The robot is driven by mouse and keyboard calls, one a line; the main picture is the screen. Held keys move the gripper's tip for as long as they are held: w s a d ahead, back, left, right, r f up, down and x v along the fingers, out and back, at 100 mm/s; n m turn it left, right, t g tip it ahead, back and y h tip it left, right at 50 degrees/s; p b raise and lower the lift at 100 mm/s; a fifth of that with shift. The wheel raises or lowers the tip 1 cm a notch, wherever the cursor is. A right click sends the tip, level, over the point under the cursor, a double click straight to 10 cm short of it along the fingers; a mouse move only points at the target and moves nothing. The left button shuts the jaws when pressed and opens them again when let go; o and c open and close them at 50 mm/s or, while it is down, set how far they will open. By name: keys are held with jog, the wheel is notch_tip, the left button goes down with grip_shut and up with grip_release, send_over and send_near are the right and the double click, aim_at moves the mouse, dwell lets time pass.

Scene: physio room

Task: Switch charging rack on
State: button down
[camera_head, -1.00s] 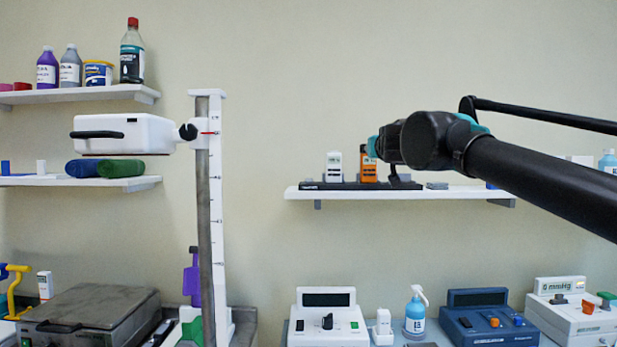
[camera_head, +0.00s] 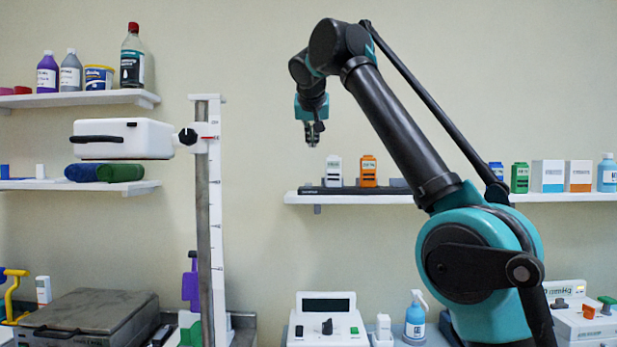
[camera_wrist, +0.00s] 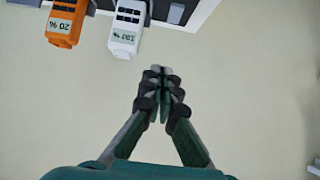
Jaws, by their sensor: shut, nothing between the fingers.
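The charging rack (camera_head: 320,190) is a low black strip on the right wall shelf. A white device (camera_head: 334,171) and an orange device (camera_head: 368,172) stand upright in it. In the wrist view the white device (camera_wrist: 128,28) and the orange device (camera_wrist: 66,22) show upside down with percent readouts, and part of the dark rack (camera_wrist: 160,9) is cut off by the top edge. My gripper (camera_head: 312,145) points down, shut and empty, above the rack's left part in the head view. Its fingertips (camera_wrist: 160,72) meet in the wrist view, apart from the devices. I cannot make out a switch.
The white shelf (camera_head: 560,197) also holds cartons (camera_head: 547,176) and bottles at right. A tall white column (camera_head: 215,220) with a boxy head stands left of the rack. Several consoles, including a white one (camera_head: 326,318), stand below. The wall above the rack is clear.

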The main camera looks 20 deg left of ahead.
jog(key=shift+s+a+f+g, duration=0.35)
jog(key=shift+s+a, duration=0.15)
jog(key=shift+s, duration=0.1)
jog(key=shift+w, duration=0.1)
send_over(309, 184)
jog(key=s, duration=0.2)
jog(key=f, duration=0.7)
jog(key=shift+w+d, duration=0.1)
jog(key=shift+w, duration=0.15)
jog(key=shift+s+f, duration=0.1)
jog(key=shift+f, duration=0.25)
jog(key=shift+w+f, duration=0.25)
jog(key=shift+f, duration=0.9)
jog(key=shift+w+f, duration=0.15)
jog(key=shift+f, duration=0.1)
jog(key=shift+w, duration=0.1)
